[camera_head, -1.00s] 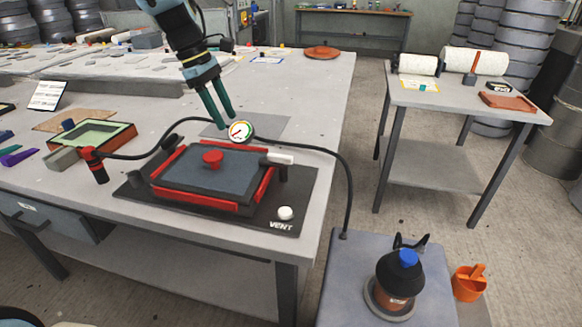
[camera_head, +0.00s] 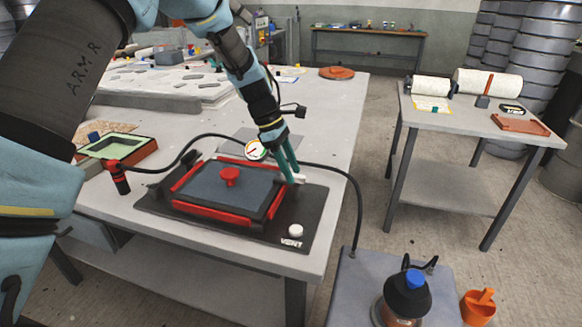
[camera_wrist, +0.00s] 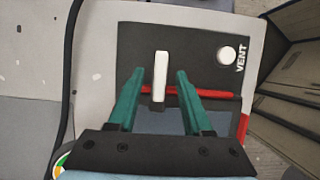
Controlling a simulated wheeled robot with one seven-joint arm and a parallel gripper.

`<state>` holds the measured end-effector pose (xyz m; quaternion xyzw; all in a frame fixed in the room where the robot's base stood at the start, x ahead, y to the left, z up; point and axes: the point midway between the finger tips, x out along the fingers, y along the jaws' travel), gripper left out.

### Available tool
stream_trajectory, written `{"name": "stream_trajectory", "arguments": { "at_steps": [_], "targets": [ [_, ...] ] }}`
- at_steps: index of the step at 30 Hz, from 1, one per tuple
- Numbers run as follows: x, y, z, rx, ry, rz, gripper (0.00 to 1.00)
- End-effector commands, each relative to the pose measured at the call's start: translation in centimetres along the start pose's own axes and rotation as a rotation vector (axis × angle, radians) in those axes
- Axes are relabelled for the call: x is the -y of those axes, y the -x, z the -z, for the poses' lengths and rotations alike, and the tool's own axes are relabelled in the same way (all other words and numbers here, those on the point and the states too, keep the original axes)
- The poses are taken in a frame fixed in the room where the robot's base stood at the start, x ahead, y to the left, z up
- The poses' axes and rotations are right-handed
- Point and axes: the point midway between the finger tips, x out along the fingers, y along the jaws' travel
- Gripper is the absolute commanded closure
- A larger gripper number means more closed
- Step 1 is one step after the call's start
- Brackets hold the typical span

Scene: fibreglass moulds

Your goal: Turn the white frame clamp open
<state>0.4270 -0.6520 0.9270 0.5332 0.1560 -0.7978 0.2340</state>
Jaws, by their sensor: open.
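The white frame clamp (camera_head: 299,178) is a short white lever at the right side of the red frame (camera_head: 272,205), on a dark base plate (camera_head: 315,207). In the wrist view the clamp (camera_wrist: 160,72) points away from the red frame bar (camera_wrist: 213,93). My gripper (camera_head: 290,176) has green fingers and is open. In the wrist view its fingertips (camera_wrist: 160,80) are on either side of the clamp, with a gap on both sides. In the head view the fingers partly hide the clamp. I cannot tell the height of the fingertips above the plate.
A red knob (camera_head: 230,175) stands on the dark panel inside the frame. A round gauge (camera_head: 256,150) and black hose are behind it. A white vent knob (camera_head: 296,230) is at the plate's front right. A green-lined mould (camera_head: 118,146) lies to the left.

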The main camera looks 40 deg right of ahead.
Motion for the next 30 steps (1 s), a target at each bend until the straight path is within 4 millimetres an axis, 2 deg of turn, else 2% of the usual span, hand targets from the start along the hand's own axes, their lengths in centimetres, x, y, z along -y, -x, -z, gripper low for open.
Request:
{"name": "stream_trajectory", "arguments": {
  "at_steps": [10,23,30],
  "targets": [
    [0.04,-0.39,0.03,0.000,0.000,0.001,0.51],
    [0.03,-0.35,0.04,0.000,0.001,0.000,0.99],
    [0.02,-0.34,0.04,0.000,0.001,0.000,1.00]
  ]
}}
